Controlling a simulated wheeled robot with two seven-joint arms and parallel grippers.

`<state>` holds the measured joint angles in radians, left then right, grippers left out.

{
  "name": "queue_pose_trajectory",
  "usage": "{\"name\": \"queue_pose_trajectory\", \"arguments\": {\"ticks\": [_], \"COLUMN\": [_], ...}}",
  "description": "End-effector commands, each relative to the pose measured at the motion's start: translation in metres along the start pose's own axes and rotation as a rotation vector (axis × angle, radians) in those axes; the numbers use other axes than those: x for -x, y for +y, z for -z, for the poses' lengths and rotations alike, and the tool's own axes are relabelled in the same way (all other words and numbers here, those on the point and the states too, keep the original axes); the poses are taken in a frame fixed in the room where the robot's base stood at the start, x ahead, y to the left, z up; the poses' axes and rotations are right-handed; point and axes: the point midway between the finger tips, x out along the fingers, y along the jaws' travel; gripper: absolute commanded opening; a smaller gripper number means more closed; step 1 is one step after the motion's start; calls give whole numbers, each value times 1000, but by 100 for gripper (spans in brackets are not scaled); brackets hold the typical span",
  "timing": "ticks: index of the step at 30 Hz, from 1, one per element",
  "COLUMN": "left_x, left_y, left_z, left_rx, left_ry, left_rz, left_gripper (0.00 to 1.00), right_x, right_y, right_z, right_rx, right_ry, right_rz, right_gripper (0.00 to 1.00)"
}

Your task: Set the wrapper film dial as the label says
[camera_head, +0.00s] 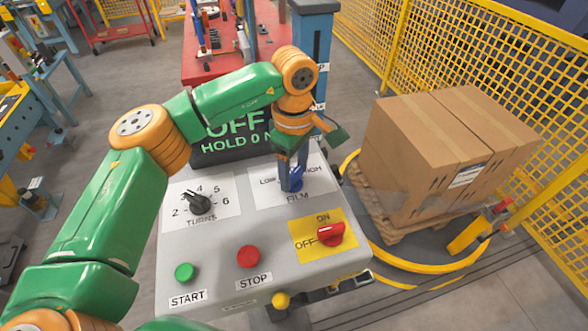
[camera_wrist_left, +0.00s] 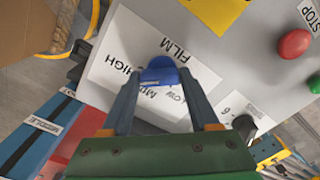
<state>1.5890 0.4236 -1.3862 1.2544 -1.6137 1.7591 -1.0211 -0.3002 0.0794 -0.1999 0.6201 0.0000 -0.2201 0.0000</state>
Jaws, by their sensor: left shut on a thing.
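The blue film dial (camera_head: 293,184) sits on the white FILM plate (camera_head: 318,184) of the grey control panel. The plate reads LOW and HIGH in the head view, with a partly covered word between them. My left gripper (camera_head: 291,186) reaches down from above and is shut on the dial. In the left wrist view, the blue dial (camera_wrist_left: 160,72) is between the two fingertips (camera_wrist_left: 158,82). The fingers hide part of the plate and the dial's pointer, so its exact setting cannot be told. My right gripper is not in view. The carton's white label (camera_head: 467,175) is too small to read.
The panel also carries a black TURNS knob (camera_head: 200,202), a green START button (camera_head: 186,272), a red STOP button (camera_head: 248,257) and a red ON/OFF switch (camera_head: 330,234). A dark display (camera_head: 235,140) stands behind. Cartons (camera_head: 425,160) rest on a pallet at right, by yellow fencing (camera_head: 480,60).

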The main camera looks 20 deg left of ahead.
Motion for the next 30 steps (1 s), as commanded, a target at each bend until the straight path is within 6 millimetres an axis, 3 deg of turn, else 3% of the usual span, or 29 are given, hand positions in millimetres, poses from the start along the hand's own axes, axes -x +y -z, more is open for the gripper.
{"name": "queue_pose_trajectory", "arguments": {"ticks": [12, 29, 30], "left_x": [3, 3, 3], "left_y": [2, 2, 2], "left_z": [0, 0, 0], "left_rx": [-165, -189, -189], "left_ry": [2, 3, 3], "left_rz": [-9, -9, -9], "left_gripper": [6, 6, 72], "right_x": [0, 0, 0], "right_y": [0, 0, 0], "right_z": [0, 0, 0], "right_rx": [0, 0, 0], "right_ry": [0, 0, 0], "right_rz": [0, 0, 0], "right_gripper": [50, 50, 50]}}
